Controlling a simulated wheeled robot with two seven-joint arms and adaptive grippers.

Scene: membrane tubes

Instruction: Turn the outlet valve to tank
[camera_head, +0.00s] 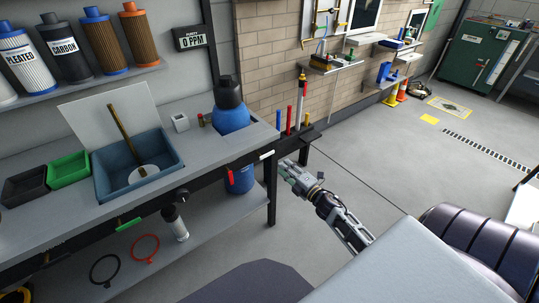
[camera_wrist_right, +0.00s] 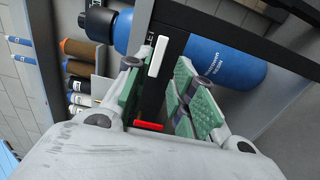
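A white bar (camera_head: 266,155) sits on the dark front rail of the workbench, near its right end. In the right wrist view the white bar (camera_wrist_right: 158,55) lies on the black rail beside partly hidden lettering that seems to end in "LET". A red lever (camera_head: 229,175) hangs left of it; a red piece (camera_wrist_right: 148,125) also shows low between my fingers. My right gripper (camera_head: 287,168) is just right of the rail, apart from the white bar. In the wrist view its green-padded fingers (camera_wrist_right: 157,78) are spread with nothing gripped. My left gripper is not in view.
A blue tank (camera_head: 240,179) stands beneath the bench, and a blue bottle with a black cap (camera_head: 231,115) is above it. A green lever (camera_head: 128,224) is farther left on the rail. A bench leg (camera_head: 271,190) is near my right gripper.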

